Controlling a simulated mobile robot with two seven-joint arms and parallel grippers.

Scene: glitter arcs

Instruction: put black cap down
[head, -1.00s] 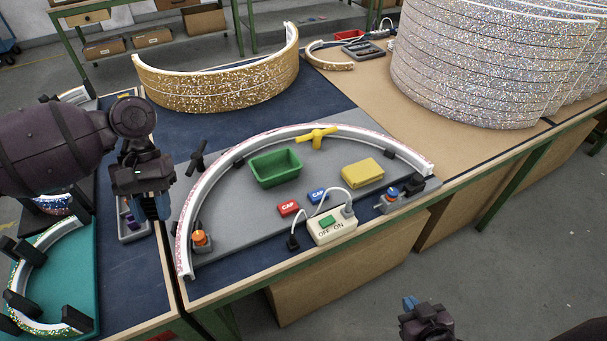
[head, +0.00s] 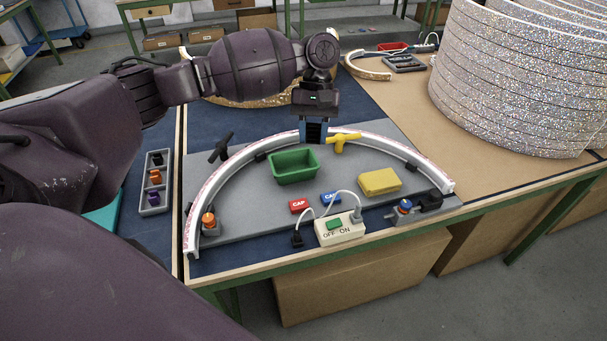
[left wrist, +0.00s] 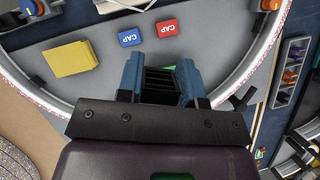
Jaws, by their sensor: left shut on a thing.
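My left gripper (head: 313,140) points down above the far side of the grey board. Its blue fingers are shut on a dark, ribbed thing, which I take for the black cap (left wrist: 160,82); it is mostly hidden between the fingers. The green bin (head: 292,168) lies just below and in front of the gripper in the head view. In the left wrist view the fingers (left wrist: 160,80) hide most of the bin. A red CAP block (head: 299,206) and a blue CAP block (head: 330,198) lie in front of the bin. My right gripper is out of view.
A white arc (head: 220,180) curves around the board, with a yellow-handled clamp (head: 342,139) near my gripper. A yellow block (head: 380,182) and an OFF/ON switch box (head: 340,228) stand at right and front. A grey tray (head: 154,207) holds black, orange and purple pieces at left.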

